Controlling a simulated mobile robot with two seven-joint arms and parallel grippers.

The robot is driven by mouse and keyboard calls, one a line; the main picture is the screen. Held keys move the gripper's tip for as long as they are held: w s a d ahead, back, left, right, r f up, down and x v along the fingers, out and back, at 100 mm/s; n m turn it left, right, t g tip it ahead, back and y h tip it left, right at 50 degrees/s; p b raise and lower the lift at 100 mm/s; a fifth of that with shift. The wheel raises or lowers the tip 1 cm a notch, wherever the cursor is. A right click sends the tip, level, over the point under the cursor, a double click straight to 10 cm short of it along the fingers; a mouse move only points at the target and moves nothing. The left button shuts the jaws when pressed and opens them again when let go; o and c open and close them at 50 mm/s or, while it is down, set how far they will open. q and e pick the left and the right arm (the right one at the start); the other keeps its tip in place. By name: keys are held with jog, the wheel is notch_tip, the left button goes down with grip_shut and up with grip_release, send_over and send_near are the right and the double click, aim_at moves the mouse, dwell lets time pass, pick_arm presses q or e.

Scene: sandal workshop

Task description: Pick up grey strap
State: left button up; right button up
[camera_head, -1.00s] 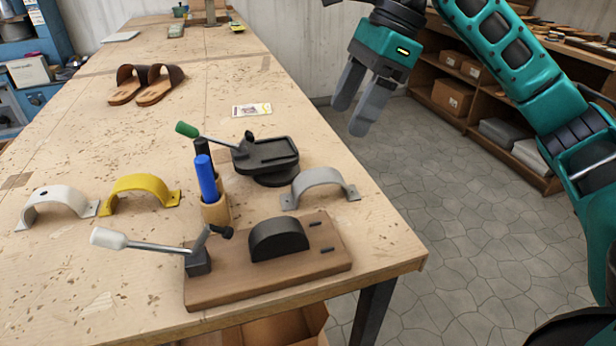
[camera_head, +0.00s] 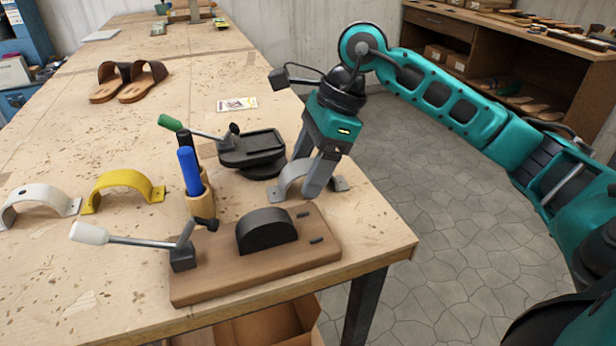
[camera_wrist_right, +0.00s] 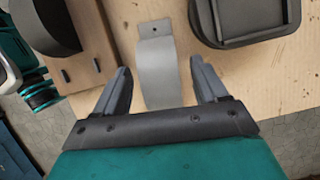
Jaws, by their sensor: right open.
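The grey strap (camera_head: 293,180) is an arched band with flat end tabs. It stands on the wooden table near its right edge, behind the wooden clamp board. My right gripper (camera_head: 309,178) points down at the strap in the head view and covers part of its arch. In the right wrist view the grey strap (camera_wrist_right: 158,75) lies between the two spread fingers of my right gripper (camera_wrist_right: 160,82), with a gap on each side. The strap's near end is hidden by the gripper body. My left gripper is out of view.
A board with a black half-round block and white-handled clamp (camera_head: 255,262) is in front. A black green-handled press (camera_head: 250,150) stands behind left. A cup with a blue tool (camera_head: 190,172), yellow strap (camera_head: 122,180) and white strap (camera_head: 38,198) are left. Sandals (camera_head: 130,80) lie farther back.

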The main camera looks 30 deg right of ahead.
aim_at(308, 165)
jog(key=c, duration=1)
pick_arm(q)
jog(key=p, duration=0.1)
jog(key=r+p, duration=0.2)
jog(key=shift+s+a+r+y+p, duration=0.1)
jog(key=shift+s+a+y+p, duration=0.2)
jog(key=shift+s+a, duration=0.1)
pick_arm(e)
notch_tip(308, 165, up, 20)
jog(key=shift+f, duration=0.1)
jog(key=shift+s, duration=0.1)
